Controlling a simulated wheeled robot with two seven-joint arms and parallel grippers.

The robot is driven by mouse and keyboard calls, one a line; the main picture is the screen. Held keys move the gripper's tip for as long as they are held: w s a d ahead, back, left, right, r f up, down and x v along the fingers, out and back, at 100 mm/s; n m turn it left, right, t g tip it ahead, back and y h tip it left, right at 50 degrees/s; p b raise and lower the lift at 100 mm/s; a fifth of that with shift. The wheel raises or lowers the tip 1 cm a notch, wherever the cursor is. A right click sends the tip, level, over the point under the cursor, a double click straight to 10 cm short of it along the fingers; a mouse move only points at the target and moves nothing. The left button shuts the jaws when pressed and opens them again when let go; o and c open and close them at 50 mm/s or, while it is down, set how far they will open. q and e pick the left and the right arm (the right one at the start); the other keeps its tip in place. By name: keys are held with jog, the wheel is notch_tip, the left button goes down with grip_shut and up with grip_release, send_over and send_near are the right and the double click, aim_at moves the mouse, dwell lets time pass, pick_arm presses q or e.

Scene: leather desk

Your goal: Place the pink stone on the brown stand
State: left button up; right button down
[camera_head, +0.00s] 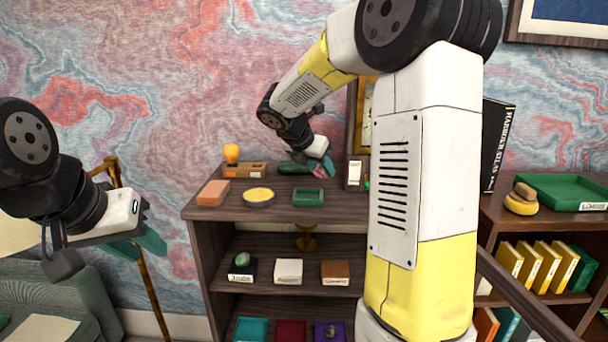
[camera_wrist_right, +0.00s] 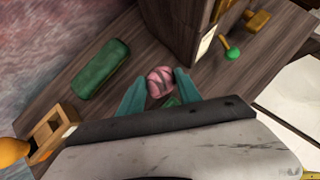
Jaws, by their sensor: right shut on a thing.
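The pink stone (camera_wrist_right: 160,81) sits between the teal fingertips of my right gripper (camera_wrist_right: 160,88) in the right wrist view. In the head view my right gripper (camera_head: 319,168) is over the back of the shelf's top, shut on the stone, which is mostly hidden there. A brown stand (camera_head: 335,268) with a white label stands empty on the middle shelf, right of a white stand (camera_head: 288,268). A flat reddish-brown block (camera_head: 212,193) lies on the top left. My left gripper (camera_head: 148,240) is off the shelf to the left; its finger gap is unclear.
The shelf top holds a yellow round dish (camera_head: 259,197), a green block (camera_head: 307,197), a wooden box (camera_head: 245,170) and a dark green piece (camera_wrist_right: 102,68). A green stone (camera_head: 242,260) rests on a labelled stand. A brown goblet (camera_head: 306,238) stands behind.

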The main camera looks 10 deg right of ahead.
jog(key=w, duration=0.5)
jog(key=shift+d+f, duration=0.25)
jog(key=shift+d, duration=0.15)
jog(key=shift+f, duration=1.7)
jog(key=shift+f, duration=0.2)
jog(key=c, duration=0.8)
grip_release()
jog(key=shift+c, duration=0.2)
